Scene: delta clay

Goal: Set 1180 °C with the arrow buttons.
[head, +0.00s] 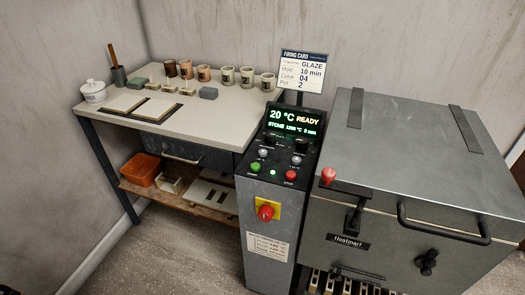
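The kiln controller (267,208) is a grey pedestal left of the kiln. Its dark display (293,121) shows 20 °C and READY, with a smaller green line that reads STONE, a temperature of about 1200 °C and some minutes; the digits are too small to be sure of. Below it are dark controls and two small pale buttons, one on the left (263,153) and one on the right (296,160). Their arrow marks cannot be made out. A green button (254,168) and a red button (291,175) sit lower. My gripper is not in view.
The firing card (303,70) reads GLAZE, Hold 10 min, Cone 04, Pot 2. A red emergency knob (265,212) sticks out below the panel. The closed kiln (405,150) stands at right, with a red-knobbed lever (328,176). A worktable (225,112) with several pots stands at left.

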